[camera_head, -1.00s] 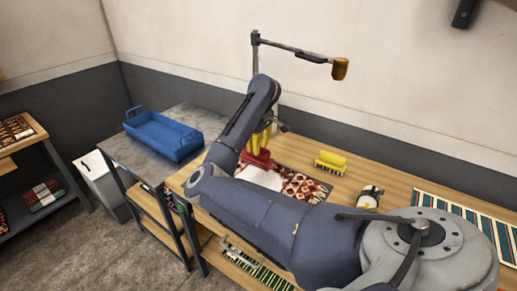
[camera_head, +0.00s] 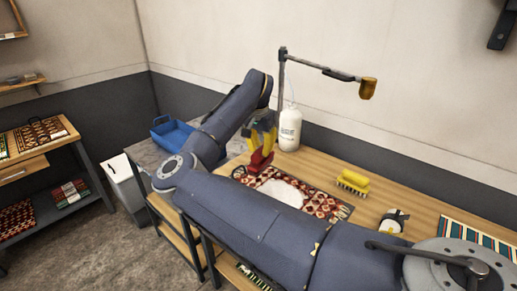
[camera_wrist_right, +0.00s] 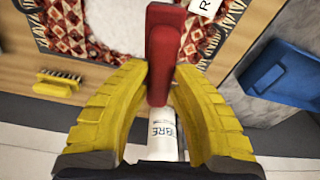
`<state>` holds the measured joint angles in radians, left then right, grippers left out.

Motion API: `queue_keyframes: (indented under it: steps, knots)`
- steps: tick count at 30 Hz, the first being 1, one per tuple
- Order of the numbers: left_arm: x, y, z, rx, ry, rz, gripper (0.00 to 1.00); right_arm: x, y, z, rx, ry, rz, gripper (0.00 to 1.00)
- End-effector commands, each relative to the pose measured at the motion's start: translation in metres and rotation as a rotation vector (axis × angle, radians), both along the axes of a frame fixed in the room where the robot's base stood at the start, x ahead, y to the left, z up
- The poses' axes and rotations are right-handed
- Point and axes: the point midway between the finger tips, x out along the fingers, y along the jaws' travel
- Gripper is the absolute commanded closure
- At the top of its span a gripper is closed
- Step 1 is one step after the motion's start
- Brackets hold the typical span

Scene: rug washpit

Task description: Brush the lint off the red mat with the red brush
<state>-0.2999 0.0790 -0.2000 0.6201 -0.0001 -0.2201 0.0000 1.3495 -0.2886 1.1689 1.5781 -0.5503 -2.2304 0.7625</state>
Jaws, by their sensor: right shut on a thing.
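The red mat (camera_head: 328,207), patterned red, dark and cream, lies flat on the wooden table. A white patch of lint (camera_head: 283,192) covers its middle; it also shows in the right wrist view (camera_wrist_right: 112,24). My right gripper (camera_head: 262,143) has yellow fingers and is shut on the red brush (camera_head: 260,161). It holds the brush over the mat's far left part, beside the lint. In the right wrist view the brush (camera_wrist_right: 163,45) sticks out between the fingertips; I cannot tell whether its bristles touch the mat. My forearm hides the mat's near edge. My left gripper is not in view.
A white bottle (camera_head: 289,130) stands behind the mat, close to my right gripper. A yellow brush (camera_head: 353,181) and a small black-and-white item (camera_head: 392,222) lie to the right. A blue tray (camera_head: 172,136) sits on the grey table at left. A lamp (camera_head: 367,88) hangs above.

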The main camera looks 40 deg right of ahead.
Motion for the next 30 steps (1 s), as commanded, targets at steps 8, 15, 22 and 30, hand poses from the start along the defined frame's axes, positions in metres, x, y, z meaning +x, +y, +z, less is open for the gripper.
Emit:
queue_keyframes:
  steps: [8,15,22,30]
  knots:
    - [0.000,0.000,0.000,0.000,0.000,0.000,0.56,0.001,-0.004,0.000,0.000,-0.001,-0.157,1.00]
    - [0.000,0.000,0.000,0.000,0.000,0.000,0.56,0.000,-0.004,-0.015,-0.001,0.002,-0.177,1.00]
    - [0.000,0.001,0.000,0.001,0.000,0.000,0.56,0.001,-0.004,-0.035,-0.001,0.001,-0.174,1.00]
    - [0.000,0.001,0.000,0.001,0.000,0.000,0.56,0.001,-0.004,-0.048,-0.001,0.000,-0.173,1.00]
